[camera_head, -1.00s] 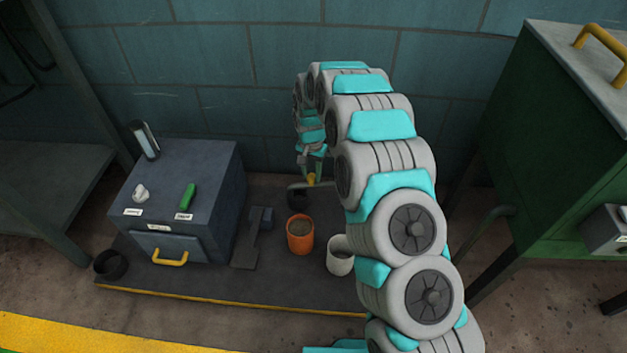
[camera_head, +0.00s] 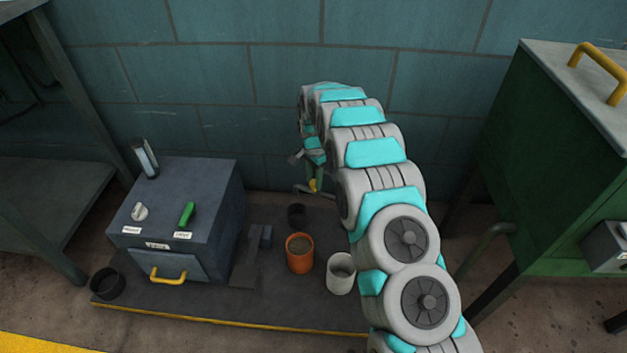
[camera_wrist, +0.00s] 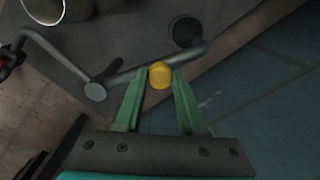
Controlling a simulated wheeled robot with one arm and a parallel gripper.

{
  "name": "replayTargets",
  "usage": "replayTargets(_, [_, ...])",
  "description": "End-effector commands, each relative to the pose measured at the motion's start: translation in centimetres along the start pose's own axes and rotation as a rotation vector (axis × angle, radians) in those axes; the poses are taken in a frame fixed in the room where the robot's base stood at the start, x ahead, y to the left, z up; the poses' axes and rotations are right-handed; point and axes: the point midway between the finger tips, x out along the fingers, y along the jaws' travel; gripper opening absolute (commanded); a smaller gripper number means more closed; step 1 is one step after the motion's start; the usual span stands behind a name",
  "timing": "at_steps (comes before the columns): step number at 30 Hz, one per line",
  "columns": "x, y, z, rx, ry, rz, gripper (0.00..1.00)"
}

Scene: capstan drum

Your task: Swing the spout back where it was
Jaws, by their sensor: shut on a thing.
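The spout is a thin grey pipe with a yellow knob on it. In the wrist view the pipe (camera_wrist: 135,74) runs from a round grey cap towards a bent end beside a black pot (camera_wrist: 187,30). The yellow knob (camera_wrist: 160,75) sits between the green fingertips of my gripper (camera_wrist: 158,84), which is shut on it. In the head view my gripper (camera_head: 314,182) is at the knob, low by the back wall, behind the black pot (camera_head: 297,214). My arm hides the pipe's right part there.
An orange pot (camera_head: 300,253) and a white cup (camera_head: 341,273) stand on the dark mat (camera_head: 215,307) in front. A grey box (camera_head: 172,205) with a yellow-handled drawer is at left. A green cabinet (camera_head: 535,170) stands at right.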

Motion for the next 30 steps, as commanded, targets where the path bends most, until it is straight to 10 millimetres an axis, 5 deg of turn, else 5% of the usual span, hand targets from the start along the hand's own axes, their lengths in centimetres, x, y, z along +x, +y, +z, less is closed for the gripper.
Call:
replayTargets(9, [-0.02, -0.12, -0.21, 0.002, 0.003, -0.005, 0.0])
replayTargets(10, [-0.02, -0.13, -0.22, 0.002, 0.004, -0.006, 0.42])
replayTargets(17, [-0.02, -0.1, -0.16, 0.001, 0.003, -0.004, 0.68])
replayTargets(30, [-0.87, -0.08, -0.13, 0.001, 0.002, -0.003, 0.7])
